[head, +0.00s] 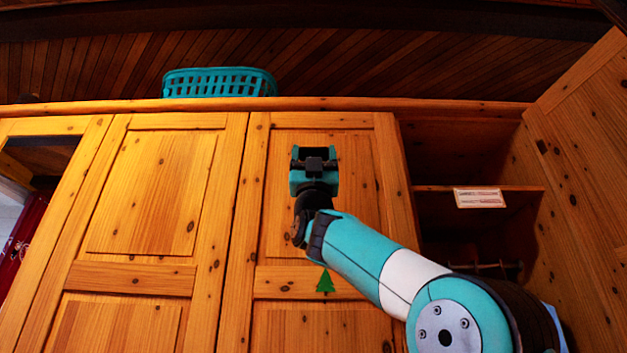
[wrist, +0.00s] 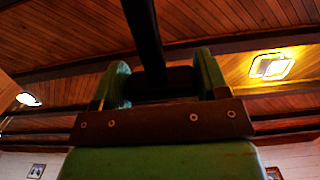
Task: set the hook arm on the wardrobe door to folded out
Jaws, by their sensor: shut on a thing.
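My gripper (head: 314,153) is in front of the upper panel of a closed wooden wardrobe door (head: 274,200) in the head view. In the wrist view its two green fingers (wrist: 163,82) stand either side of a dark bar, the hook arm (wrist: 146,30). The bar runs from the top edge of the picture down between the fingers, and the gripper is shut on it. In the head view the gripper covers most of the hook arm, so its angle to the door cannot be told there. Its mount on the door is not clearly visible.
A teal basket (head: 219,83) sits on top of the wardrobe. At the right, a wardrobe door (head: 585,170) stands open beside dark shelves with a white label (head: 479,198). A green tree mark (head: 325,281) is on the closed door below my gripper.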

